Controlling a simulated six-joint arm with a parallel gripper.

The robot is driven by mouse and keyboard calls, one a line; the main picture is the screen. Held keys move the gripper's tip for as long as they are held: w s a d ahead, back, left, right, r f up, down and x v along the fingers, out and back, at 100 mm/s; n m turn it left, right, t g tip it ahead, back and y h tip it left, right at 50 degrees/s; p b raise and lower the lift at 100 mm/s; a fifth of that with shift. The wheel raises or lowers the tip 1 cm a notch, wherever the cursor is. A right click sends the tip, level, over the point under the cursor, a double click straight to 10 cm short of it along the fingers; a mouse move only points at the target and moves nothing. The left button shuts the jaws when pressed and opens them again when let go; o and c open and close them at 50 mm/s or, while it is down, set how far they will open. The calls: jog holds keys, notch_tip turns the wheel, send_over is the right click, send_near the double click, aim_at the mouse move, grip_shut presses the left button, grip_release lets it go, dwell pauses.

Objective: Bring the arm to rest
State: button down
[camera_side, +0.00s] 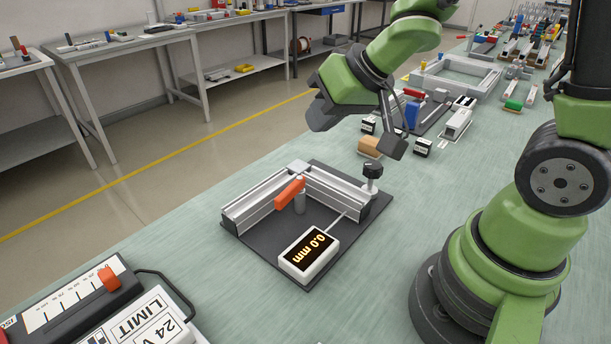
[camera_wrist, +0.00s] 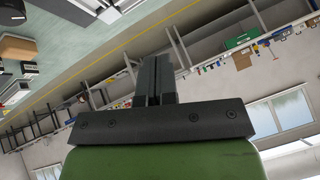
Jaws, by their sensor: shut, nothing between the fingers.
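My gripper (camera_side: 393,142) hangs in the air above the bench in the side view, at the end of my green arm. Its dark fingers are held together with nothing between them. The wrist view also shows the shut fingers (camera_wrist: 153,72), side by side and empty, against the room beyond.
Below and left of my gripper, a fixture with a 0.0 mm display (camera_side: 309,252) and an orange lever (camera_side: 290,194) stands on a dark plate. Small blocks lie close to the gripper. A slider box (camera_side: 75,303) stands front left. Open bench surface (camera_side: 215,265) lies between.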

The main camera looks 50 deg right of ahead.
jog(key=s+d+r+m+h, duration=0.2)
jog(key=s+d+r+h, duration=0.15)
jog(key=s+r, duration=0.35)
jog(key=s+a+r+y, duration=0.3)
jog(key=s+a, duration=0.2)
jog(key=s, duration=0.1)
jog(key=shift+s+n+y, duration=0.35)
jog(key=shift+n, duration=0.05)
dwell(0.6)
